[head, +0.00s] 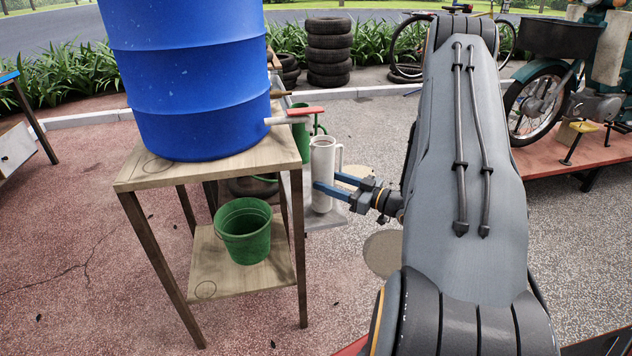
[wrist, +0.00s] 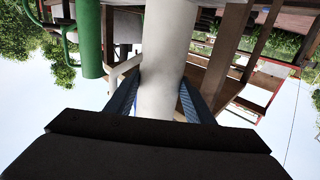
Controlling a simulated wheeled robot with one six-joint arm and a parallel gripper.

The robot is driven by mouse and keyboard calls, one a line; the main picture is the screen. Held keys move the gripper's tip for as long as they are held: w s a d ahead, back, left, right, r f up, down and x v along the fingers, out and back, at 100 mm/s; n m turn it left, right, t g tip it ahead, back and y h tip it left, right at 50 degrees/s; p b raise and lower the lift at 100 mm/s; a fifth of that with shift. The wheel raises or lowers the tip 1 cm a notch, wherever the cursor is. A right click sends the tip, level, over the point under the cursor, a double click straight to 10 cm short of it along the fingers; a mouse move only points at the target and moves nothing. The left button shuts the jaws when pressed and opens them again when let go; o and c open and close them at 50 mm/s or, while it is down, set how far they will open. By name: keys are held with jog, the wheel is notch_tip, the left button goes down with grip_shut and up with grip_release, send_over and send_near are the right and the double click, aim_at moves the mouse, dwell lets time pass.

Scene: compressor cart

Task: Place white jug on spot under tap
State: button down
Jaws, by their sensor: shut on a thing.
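The white jug (head: 322,180) is upright, just right of the wooden stand. My gripper (head: 326,186) is shut on it, with blue fingers on either side of its body. In the wrist view the jug (wrist: 165,60) fills the middle between the fingers (wrist: 160,98). The tap, with a red handle (head: 306,111) and pale pipe (head: 286,120), sticks out from the blue barrel's lower right, above and left of the jug. The jug's base is over a grey surface (head: 330,220); I cannot tell whether it touches. The spot under the tap is not clearly seen.
The blue barrel (head: 195,85) stands on the wooden stand (head: 135,178). A green bucket (head: 243,235) sits on its lower shelf (head: 225,283). A green can (head: 300,140) is behind the jug, and appears left of it in the wrist view (wrist: 88,40).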

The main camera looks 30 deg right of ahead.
jog(key=x, duration=0.2)
jog(key=f+x, duration=0.1)
jog(key=x, duration=0.2)
jog(key=shift+s, duration=0.1)
jog(key=shift+f, duration=0.3)
jog(key=shift+f, duration=0.1)
jog(key=c, duration=0.8)
grip_release()
jog(key=shift+c, duration=0.2)
